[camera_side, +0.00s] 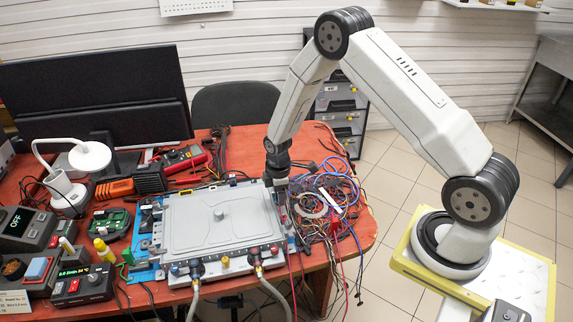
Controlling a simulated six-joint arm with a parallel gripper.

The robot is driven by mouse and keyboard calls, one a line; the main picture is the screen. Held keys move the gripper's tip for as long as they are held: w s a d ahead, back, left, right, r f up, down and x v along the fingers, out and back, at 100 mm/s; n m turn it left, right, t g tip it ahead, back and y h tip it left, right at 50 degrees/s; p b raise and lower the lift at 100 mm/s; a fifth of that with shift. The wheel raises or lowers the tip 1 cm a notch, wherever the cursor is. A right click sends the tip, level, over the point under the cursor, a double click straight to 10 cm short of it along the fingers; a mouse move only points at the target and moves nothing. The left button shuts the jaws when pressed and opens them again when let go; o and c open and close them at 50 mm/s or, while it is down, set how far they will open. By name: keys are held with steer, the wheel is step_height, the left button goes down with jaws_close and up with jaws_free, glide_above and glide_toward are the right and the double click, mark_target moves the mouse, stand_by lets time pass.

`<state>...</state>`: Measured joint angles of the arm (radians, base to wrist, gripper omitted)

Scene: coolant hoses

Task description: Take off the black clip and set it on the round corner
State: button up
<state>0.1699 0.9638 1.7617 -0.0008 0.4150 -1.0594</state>
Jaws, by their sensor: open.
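My gripper (277,183) points down at the far right corner of a grey flat-lidded case (205,225) with a round knob in its middle. The jaws are small in this view and lie against dark parts and wires. Small dark parts show along the far edge of the case, but I cannot tell which is the black clip, or whether it is near the jaws. Two hoses (273,298) join dark fittings with red and blue parts at the case's front edge. I cannot make out which corner is the round one.
A tangle of coloured wires (325,195) lies right of the case. A multimeter (185,160), a black-and-orange tool (130,184), a green circuit board (110,223) and control boxes (85,285) crowd the left of the red table. A monitor (95,95) stands behind.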

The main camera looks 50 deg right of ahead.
jaws_close()
steer(key=shift+r, duration=0.15)
steer(key=shift+r, duration=0.75)
steer(key=s+a+r, duration=0.2)
steer(key=s+r, duration=0.9)
steer(key=s, duration=0.3)
steer(key=shift+r, duration=0.1)
steer(key=shift+w+r, duration=0.1)
steer(key=shift+r, duration=0.15)
stand_by(0.4)
